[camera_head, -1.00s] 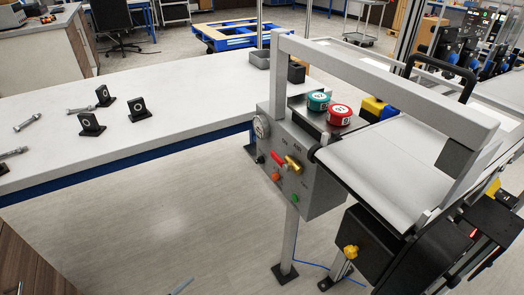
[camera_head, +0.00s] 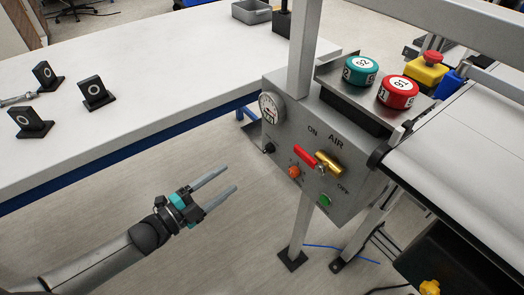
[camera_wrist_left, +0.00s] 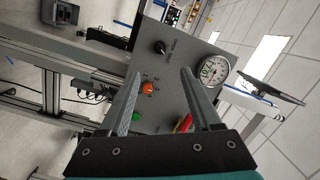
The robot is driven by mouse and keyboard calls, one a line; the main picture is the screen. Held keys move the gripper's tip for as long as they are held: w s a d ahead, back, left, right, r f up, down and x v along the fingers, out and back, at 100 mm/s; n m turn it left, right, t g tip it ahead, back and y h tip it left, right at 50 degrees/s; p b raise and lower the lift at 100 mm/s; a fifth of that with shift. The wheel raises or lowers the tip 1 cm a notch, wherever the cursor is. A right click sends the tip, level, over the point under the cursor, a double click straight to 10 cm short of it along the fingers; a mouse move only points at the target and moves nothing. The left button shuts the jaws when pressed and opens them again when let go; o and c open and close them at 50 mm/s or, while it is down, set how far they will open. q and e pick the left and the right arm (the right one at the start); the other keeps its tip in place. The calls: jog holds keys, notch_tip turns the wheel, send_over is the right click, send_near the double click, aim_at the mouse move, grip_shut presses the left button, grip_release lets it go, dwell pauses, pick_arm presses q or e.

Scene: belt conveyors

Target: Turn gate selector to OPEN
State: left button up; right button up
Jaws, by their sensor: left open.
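The grey control panel (camera_head: 310,150) hangs beside the belt. A small black selector knob (camera_head: 269,149) is at its left, below the gauge. It also shows in the left wrist view (camera_wrist_left: 160,47), with lettering too small to read, so I cannot tell its setting or whether it is the gate selector. My left gripper (camera_head: 228,178) is open and empty, left of the panel and apart from it. In the left wrist view its fingers (camera_wrist_left: 161,73) point toward the panel, with the black knob beyond the gap between the tips. My right gripper is out of view.
The panel also carries a pressure gauge (camera_head: 271,108), an orange knob (camera_head: 294,171), a red-handled brass air valve (camera_head: 320,160) and a green button (camera_head: 324,200). A white table (camera_head: 150,110) with black blocks stands at the left. Teal (camera_head: 361,71) and red (camera_head: 398,92) pucks sit above the panel.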

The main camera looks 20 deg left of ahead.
aim_at(264, 152)
pick_arm(q)
jog(key=b+x, duration=0.3)
jog(key=x, duration=0.8)
jog(key=shift+w+d+f, duration=0.1)
jog(key=shift+w, duration=0.2)
jog(key=shift+b+x, duration=0.35)
jog(key=shift+x, duration=0.6)
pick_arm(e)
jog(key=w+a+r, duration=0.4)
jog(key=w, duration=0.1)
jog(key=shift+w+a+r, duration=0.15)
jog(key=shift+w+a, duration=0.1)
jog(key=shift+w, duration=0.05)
pick_arm(q)
jog(key=shift+c, duration=0.4)
grip_shut()
